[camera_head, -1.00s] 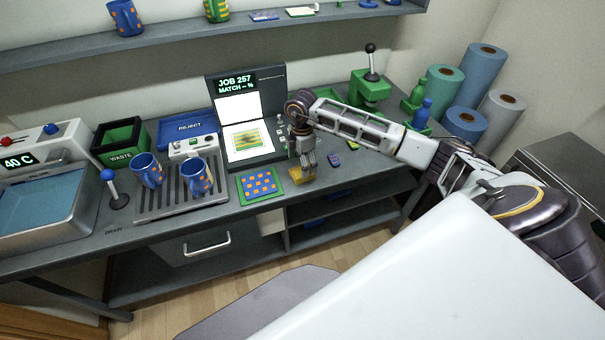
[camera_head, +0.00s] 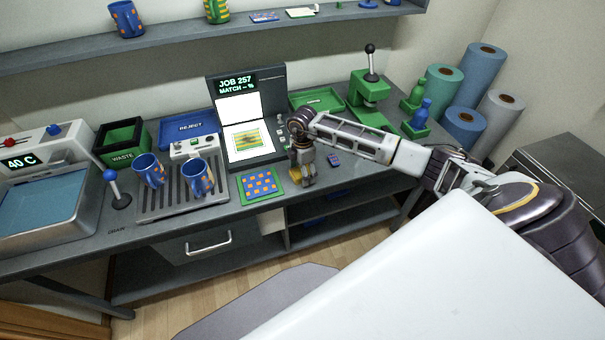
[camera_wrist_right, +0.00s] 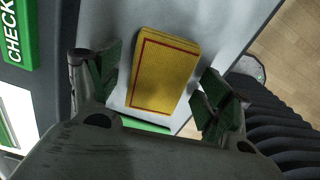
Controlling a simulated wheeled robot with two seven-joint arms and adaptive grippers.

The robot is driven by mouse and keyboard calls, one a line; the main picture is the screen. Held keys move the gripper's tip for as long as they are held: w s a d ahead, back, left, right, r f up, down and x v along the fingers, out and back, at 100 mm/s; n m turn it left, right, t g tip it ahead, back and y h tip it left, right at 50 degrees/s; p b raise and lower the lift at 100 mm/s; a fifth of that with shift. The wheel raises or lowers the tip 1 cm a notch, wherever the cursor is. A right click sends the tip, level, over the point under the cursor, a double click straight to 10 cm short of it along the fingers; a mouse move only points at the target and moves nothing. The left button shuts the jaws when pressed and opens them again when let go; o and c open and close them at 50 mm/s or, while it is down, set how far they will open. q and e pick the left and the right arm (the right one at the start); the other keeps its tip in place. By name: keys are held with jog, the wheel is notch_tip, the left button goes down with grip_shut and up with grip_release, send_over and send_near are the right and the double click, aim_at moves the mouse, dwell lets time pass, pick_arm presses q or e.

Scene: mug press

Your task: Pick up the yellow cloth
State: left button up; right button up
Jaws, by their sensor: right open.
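The yellow cloth (camera_wrist_right: 163,74) is a flat folded rectangle with a red border line, lying on the grey bench in the right wrist view. In the head view only a small yellow part of the cloth (camera_head: 295,178) shows beside my gripper. My right gripper (camera_wrist_right: 158,88) is open, with one green-padded finger on each side of the cloth. Some room shows between each finger and the cloth's edges. In the head view my right gripper (camera_head: 302,178) points down at the bench and hides most of the cloth. My left gripper is not in view.
A blue card with orange dots on a green mat (camera_head: 260,185) lies left of my gripper. The screen machine (camera_head: 247,115) stands behind it. Two blue mugs (camera_head: 199,178) stand on the drain rack. The bench's front edge is close to the cloth. A green press (camera_head: 369,90) is further right.

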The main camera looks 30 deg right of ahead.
jog(key=shift+c, duration=0.2)
jog(key=c, duration=1)
jog(key=shift+r, duration=0.1)
jog(key=shift+r+b, duration=0.8)
jog(key=shift+r, duration=4.15)
jog(key=shift+o, duration=1)
jog(key=shift+c, duration=0.8)
jog(key=shift+s, duration=0.1)
